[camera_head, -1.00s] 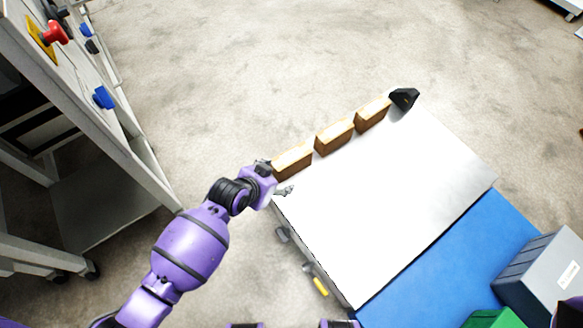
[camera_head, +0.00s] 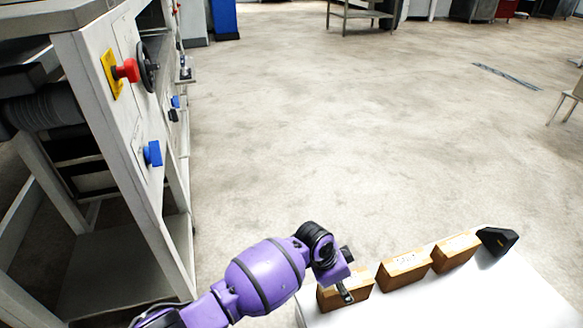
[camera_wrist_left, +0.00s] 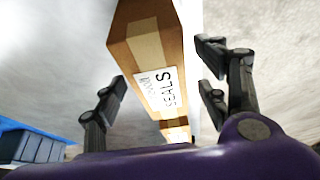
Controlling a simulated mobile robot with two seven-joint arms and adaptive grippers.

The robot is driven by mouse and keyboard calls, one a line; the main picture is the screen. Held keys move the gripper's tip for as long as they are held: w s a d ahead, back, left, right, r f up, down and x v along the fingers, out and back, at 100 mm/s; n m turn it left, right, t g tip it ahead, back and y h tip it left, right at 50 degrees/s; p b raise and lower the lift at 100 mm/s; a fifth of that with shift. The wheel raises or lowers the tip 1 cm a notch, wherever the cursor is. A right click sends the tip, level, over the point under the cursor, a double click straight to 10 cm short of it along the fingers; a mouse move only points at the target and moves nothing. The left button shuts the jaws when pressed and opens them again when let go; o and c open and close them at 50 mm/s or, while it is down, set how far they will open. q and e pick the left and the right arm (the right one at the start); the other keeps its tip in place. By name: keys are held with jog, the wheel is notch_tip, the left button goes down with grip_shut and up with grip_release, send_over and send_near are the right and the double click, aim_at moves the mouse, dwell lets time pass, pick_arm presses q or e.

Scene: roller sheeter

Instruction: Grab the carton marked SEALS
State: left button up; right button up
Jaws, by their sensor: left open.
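The carton marked SEALS (camera_wrist_left: 148,45) is a brown box with tan tape and a white label, large in the left wrist view. In the head view the carton (camera_head: 361,285) stands at the left end of a row on the white table top. My left gripper (camera_wrist_left: 162,93) is open, with a finger on each side of the carton's labelled end and visible gaps in the picture. In the head view the left gripper (camera_head: 345,293) overlaps the carton and partly hides it. Whether the fingers touch it cannot be told. My right gripper is not in view.
Two more cartons, the middle one (camera_head: 404,268) and the right one (camera_head: 455,252), stand in the row, with a black object (camera_head: 497,240) at its end. A machine with a red button (camera_head: 126,70) stands left. The white table top (camera_head: 490,295) is clear in front.

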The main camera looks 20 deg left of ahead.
pick_arm(q)
jog(key=b+x, duration=0.2)
jog(key=x, duration=0.2)
jog(key=shift+d, duration=0.1)
jog(key=shift+w+f+b, duration=0.1)
jog(key=shift+f+b, duration=0.1)
jog(key=shift+b, duration=0.15)
jog(key=shift+r, duration=0.15)
jog(key=c, duration=1.6)
jog(key=shift+c, duration=0.3)
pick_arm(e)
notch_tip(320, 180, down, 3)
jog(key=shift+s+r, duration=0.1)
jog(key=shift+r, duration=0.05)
